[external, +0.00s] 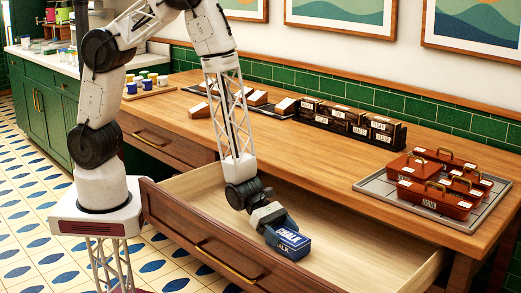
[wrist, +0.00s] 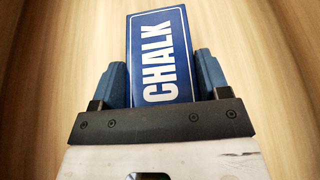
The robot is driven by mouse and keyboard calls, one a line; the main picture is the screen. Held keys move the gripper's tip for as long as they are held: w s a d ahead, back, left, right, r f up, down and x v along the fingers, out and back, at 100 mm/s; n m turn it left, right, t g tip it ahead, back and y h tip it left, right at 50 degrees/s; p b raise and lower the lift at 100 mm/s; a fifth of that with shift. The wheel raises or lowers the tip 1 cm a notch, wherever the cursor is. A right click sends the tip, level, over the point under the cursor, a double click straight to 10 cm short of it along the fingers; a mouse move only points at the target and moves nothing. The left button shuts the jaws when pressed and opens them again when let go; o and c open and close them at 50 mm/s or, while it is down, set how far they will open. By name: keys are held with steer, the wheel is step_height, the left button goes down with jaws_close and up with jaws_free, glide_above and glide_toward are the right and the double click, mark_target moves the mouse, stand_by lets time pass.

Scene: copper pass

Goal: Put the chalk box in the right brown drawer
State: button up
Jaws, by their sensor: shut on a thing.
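The chalk box (external: 289,243) is blue with white "CHALK" lettering. My gripper (external: 272,226) is shut on it, and the box is inside the open right brown drawer (external: 215,252), over its pale wooden floor. In the wrist view the chalk box (wrist: 160,58) sits between the two blue fingers of my gripper (wrist: 160,82), its label facing the camera. The pale wood fills the background there. I cannot tell whether the box touches the drawer floor.
The drawer's left part and right part (external: 385,262) are empty. On the counter are a grey tray (external: 372,184) with several reddish-brown handled boxes, a dark rack of labelled boxes (external: 345,122), and several small wooden blocks (external: 257,98). Another drawer (external: 160,142) at left is shut.

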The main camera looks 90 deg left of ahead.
steer(key=shift+f, duration=0.4)
steer(key=shift+f, duration=0.1)
steer(key=o, duration=1)
steer(key=shift+s+a+r, duration=0.3)
steer(key=shift+a+r, duration=0.05)
steer(key=shift+v, duration=5.45)
